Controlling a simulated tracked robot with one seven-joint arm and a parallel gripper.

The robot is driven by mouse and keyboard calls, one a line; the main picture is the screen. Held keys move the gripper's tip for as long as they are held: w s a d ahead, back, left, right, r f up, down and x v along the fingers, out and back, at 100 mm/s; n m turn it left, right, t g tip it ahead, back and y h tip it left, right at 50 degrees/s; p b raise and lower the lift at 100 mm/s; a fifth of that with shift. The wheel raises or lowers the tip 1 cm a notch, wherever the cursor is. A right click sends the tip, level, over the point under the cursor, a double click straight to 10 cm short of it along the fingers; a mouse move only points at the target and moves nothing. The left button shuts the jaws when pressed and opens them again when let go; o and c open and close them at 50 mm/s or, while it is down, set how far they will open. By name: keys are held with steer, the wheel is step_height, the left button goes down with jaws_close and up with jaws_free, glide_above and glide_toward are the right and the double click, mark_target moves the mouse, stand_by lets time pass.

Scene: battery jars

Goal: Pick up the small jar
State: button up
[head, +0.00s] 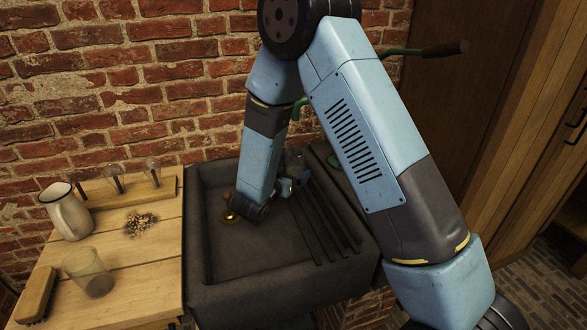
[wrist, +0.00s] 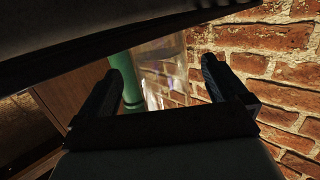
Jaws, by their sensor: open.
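A clear glass jar (head: 295,158) stands at the back right of the dark stone sink (head: 225,262), partly hidden behind my arm. My gripper (head: 288,187) is low over the sink's right part, close to this jar. In the wrist view my gripper (wrist: 161,66) is open, with its two dark fingers well apart. A clear glass surface (wrist: 165,72), probably the jar, shows between and beyond the fingers. I cannot tell whether the fingers touch it. Another clear glass vessel (head: 88,272) stands on the wooden counter at the left.
A green post (wrist: 123,75) is beside the left finger in the wrist view. The counter (head: 140,285) holds a white jug (head: 66,212), a brush (head: 36,296), a pegged wooden block (head: 130,190) and a gravel heap (head: 140,222). A brick wall (head: 130,90) stands behind.

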mark_target(291, 171)
steer(key=x, duration=0.4)
steer(key=shift+f, duration=0.1)
steer(key=shift+c, duration=0.4)
steer(key=c, duration=1.2)
